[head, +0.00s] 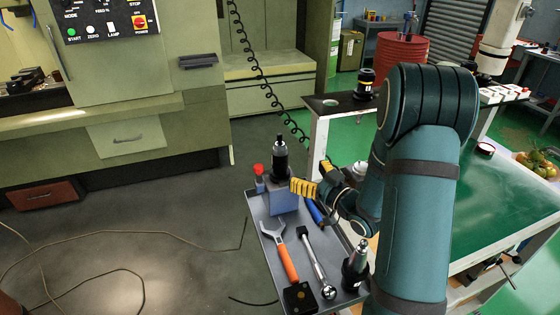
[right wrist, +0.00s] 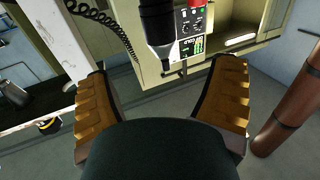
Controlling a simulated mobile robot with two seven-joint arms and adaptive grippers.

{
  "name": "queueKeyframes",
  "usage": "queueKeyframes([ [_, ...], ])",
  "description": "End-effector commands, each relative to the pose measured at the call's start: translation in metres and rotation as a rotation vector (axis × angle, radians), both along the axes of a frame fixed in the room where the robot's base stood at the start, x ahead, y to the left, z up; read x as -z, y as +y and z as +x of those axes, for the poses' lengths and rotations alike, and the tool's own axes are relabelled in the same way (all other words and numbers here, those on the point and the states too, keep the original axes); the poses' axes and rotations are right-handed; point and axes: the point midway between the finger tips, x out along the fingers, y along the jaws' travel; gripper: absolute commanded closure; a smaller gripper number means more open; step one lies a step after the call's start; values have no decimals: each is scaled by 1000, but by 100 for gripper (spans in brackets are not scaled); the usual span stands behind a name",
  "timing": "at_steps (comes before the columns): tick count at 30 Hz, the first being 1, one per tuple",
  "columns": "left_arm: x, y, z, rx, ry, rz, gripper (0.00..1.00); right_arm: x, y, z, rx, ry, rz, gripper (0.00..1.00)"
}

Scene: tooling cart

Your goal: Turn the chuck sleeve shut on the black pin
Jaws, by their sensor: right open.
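The chuck (head: 280,163) is a dark upright cylinder in a blue-grey block (head: 284,203) on the grey cart. A thin dark tip stands at its top; I cannot clearly tell the black pin from the sleeve at this size. My right gripper (head: 304,187), with yellow fingers, is just right of the chuck's lower part and the block. In the right wrist view my right gripper (right wrist: 163,70) has its fingers wide apart with nothing between them. A dark cylinder (right wrist: 157,20) shows at the top beyond the fingertips, cut off by the frame edge. My left gripper is not in view.
The cart tray (head: 262,262) holds an orange-handled wrench (head: 283,252), a ratchet (head: 317,262), a second dark tool holder (head: 356,268) and a red-topped item (head: 258,175). A green bench (head: 500,200) lies right. A pale green machine (head: 130,90) stands at the back left. Floor left of the cart is mostly clear.

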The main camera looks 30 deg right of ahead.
Motion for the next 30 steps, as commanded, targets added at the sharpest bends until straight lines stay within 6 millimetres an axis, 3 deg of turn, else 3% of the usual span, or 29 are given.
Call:
queueKeyframes([
  [5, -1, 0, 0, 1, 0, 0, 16, -1, 3, 15, -4, -1, -1, 16],
  [15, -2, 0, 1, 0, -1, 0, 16, 0, 11, 78, -6, -1, -3, 16],
  [21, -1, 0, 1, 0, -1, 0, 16, 0, 13, 106, -2, -1, -3, 16],
  [30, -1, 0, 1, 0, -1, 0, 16, -1, 14, 119, 0, -1, -1, 16],
])
